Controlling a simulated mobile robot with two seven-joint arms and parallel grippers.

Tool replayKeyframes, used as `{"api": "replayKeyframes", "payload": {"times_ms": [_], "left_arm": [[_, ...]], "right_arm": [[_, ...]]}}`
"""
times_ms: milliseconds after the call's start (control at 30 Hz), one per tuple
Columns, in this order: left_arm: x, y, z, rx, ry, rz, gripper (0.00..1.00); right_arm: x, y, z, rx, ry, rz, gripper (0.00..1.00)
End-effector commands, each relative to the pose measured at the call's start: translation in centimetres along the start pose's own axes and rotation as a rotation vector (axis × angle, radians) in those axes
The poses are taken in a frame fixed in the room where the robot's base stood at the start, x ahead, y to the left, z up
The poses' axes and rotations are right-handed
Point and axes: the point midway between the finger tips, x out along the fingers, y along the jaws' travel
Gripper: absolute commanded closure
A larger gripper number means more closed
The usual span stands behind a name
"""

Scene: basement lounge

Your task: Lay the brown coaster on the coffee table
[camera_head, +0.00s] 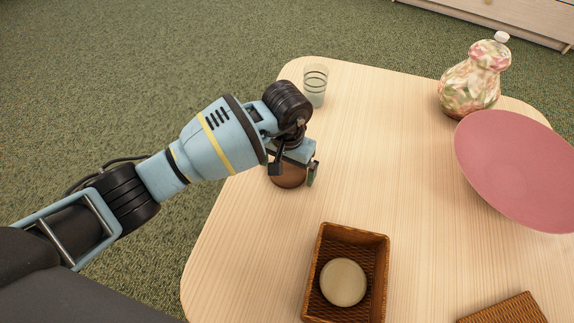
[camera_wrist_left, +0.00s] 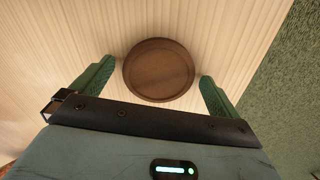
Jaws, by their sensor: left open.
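The brown coaster (camera_head: 288,178) is a round, dark wooden disc with a raised rim. It lies flat on the pale wood coffee table (camera_head: 240,235), near the table's left edge. In the left wrist view the whole coaster (camera_wrist_left: 158,69) shows between and just beyond the two green fingertips, with a gap on each side. My left gripper (camera_head: 292,172) is over the coaster, open and empty; its fingers (camera_wrist_left: 158,80) do not touch it in the wrist view. In the head view the gripper hides the coaster's upper part. My right gripper is not in view.
A glass (camera_head: 315,86) stands behind my left gripper. A wicker basket (camera_head: 313,270) holding a pale round disc (camera_head: 343,282) is in front. A pink plate or bowl (camera_head: 515,165) and a patterned bottle (camera_head: 470,85) are at right. Another wicker item (camera_head: 505,312) shows at bottom right. The table's middle is clear.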

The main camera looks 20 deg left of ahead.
Motion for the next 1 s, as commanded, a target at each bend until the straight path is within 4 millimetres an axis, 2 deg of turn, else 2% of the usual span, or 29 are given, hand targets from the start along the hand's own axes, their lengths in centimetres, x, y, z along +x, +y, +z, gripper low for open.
{"api": "replayKeyframes", "payload": {"times_ms": [400,600,800,1000], "left_arm": [[-7.9,-0.1,-0.1,0.0,0.005,-0.002,0.0],[-10.8,0.0,-0.1,0.0,0.003,-0.001,0.0],[-12.0,0.0,0.0,0.001,0.0,0.0,0.0],[-12.1,0.0,0.0,0.0,-0.001,0.0,0.0]], "right_arm": [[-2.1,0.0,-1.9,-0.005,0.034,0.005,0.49],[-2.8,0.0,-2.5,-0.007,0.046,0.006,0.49],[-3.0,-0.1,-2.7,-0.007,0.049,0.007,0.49],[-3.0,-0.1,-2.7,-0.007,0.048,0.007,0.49]]}}
